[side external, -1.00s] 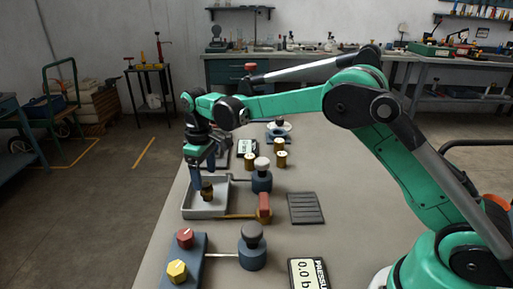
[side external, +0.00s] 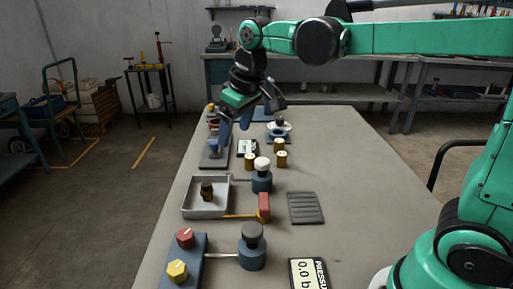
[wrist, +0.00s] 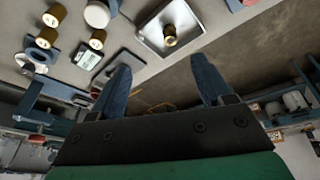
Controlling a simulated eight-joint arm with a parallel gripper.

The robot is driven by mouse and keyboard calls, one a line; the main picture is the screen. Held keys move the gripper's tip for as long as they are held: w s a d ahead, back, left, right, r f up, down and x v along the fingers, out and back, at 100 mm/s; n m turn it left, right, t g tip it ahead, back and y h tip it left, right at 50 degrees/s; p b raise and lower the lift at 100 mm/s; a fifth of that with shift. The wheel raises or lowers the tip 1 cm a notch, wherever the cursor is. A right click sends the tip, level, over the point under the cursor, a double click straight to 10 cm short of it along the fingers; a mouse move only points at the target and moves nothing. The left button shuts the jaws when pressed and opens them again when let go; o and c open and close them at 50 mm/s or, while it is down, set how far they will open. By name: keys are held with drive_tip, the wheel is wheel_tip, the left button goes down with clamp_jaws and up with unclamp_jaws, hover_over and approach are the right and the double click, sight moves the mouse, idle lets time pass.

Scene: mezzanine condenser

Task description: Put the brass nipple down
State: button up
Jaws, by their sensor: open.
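The brass nipple (side external: 206,191), a small dark-gold cylinder, stands in the shallow light-grey tray (side external: 190,211) at the left edge of the table. In the wrist view the nipple (wrist: 170,40) sits inside the tray (wrist: 188,43) with nothing touching it. My gripper (side external: 233,128) is raised above the table, farther back than the tray. Its two blue fingers are apart and empty in the wrist view (wrist: 161,66).
Two brass fittings (side external: 250,162) (side external: 281,159) stand behind a white-topped blue valve (side external: 262,180). A red-handled brass valve (side external: 264,206) is right of the tray, near a dark ribbed pad (side external: 305,208). A pressure display (side external: 308,273) lies in front. The table's right side is clear.

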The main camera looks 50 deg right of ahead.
drive_tip(key=s+d+f+m+t, duration=0.1)
drive_tip(key=s+f, duration=0.4)
drive_tip(key=s, duration=0.5)
drive_tip(key=shift+s+d+f+m+t, duration=0.15)
drive_tip(key=shift+d+m+t, duration=0.2)
drive_tip(key=shift+m+t, duration=0.7)
